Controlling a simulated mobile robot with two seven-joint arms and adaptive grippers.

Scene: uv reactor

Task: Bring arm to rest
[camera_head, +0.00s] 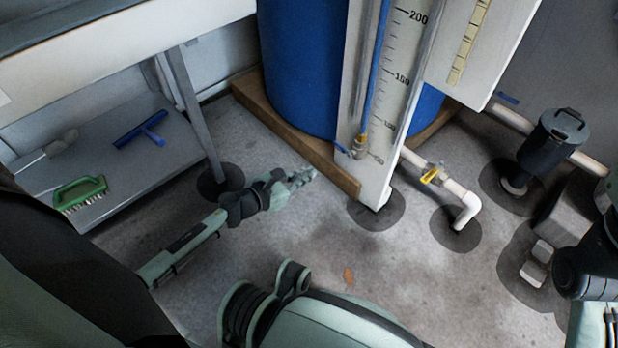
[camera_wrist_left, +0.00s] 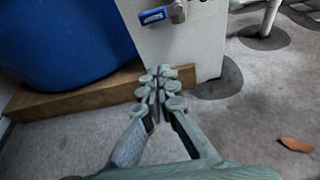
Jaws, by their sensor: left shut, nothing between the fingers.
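My left arm comes in from the left in the head view. Its gripper (camera_head: 301,177) is over the grey floor, just in front of the wooden base under the blue tank. In the left wrist view the gripper (camera_wrist_left: 160,80) has its fingers together with nothing between them. The wooden base (camera_wrist_left: 80,97) and the white gauge panel (camera_wrist_left: 180,45) are just beyond the fingertips. Part of my right arm shows at the right edge of the head view; its gripper fingers are not clearly seen.
The blue tank (camera_head: 302,65) stands behind the gauge board (camera_head: 400,60). A bench shelf (camera_head: 105,150) at left bears a green brush (camera_head: 80,193) and a blue squeegee (camera_head: 142,131). A leaf (camera_head: 348,276) lies on open floor.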

